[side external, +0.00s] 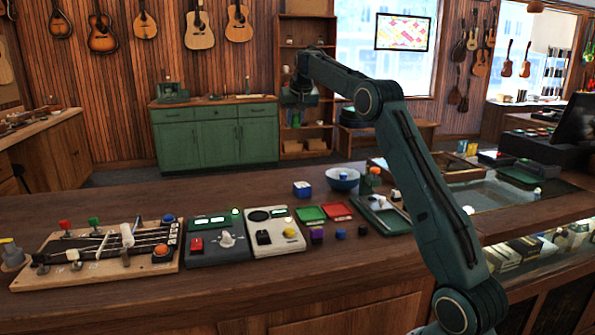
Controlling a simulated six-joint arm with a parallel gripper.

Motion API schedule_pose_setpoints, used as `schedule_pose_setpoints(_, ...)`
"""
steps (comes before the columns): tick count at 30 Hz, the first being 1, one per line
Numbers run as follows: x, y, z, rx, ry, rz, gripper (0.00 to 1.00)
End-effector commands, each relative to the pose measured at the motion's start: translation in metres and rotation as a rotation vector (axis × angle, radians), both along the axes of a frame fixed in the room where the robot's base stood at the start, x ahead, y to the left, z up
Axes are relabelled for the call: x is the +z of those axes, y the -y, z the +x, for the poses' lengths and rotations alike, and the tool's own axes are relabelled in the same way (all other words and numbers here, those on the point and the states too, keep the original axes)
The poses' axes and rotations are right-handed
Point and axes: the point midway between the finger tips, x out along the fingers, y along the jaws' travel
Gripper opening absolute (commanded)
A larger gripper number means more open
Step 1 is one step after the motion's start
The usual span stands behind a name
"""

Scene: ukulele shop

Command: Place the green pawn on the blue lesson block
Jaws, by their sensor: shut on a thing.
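My gripper (299,97) is raised high above the far side of the counter, in front of the bookshelf. It points down and is shut on a small green thing (295,118), which looks like the green pawn; its outline is hard to tell from the shelf behind. A blue block (302,189) with a pale top sits on the counter well below my gripper, left of a blue bowl. A smaller dark blue cube (340,233) lies nearer the front. I cannot tell for certain which is the lesson block.
The blue bowl (343,179) stands beside the block. Switch panels (218,238) fill the left. The counter's front strip is clear.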

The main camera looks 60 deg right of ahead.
Motion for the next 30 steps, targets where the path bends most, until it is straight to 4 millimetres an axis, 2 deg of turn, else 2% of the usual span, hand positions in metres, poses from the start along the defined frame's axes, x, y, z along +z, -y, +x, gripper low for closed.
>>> schedule_pose_setpoints(1, 0.002, 0.008, -0.007, -0.011, 0.001, -0.001, 0.01)
schedule_pose_setpoints(6, 0.005, 0.017, -0.016, -0.025, 0.000, 0.000, 0.01)
schedule_pose_setpoints(17, -0.004, 0.018, -0.016, -0.027, -0.002, 0.000, 0.01)
schedule_pose_setpoints(23, -0.024, 0.017, -0.017, -0.027, -0.003, 0.002, 0.01)
schedule_pose_setpoints(30, -0.062, 0.017, -0.016, -0.027, -0.003, 0.002, 0.01)
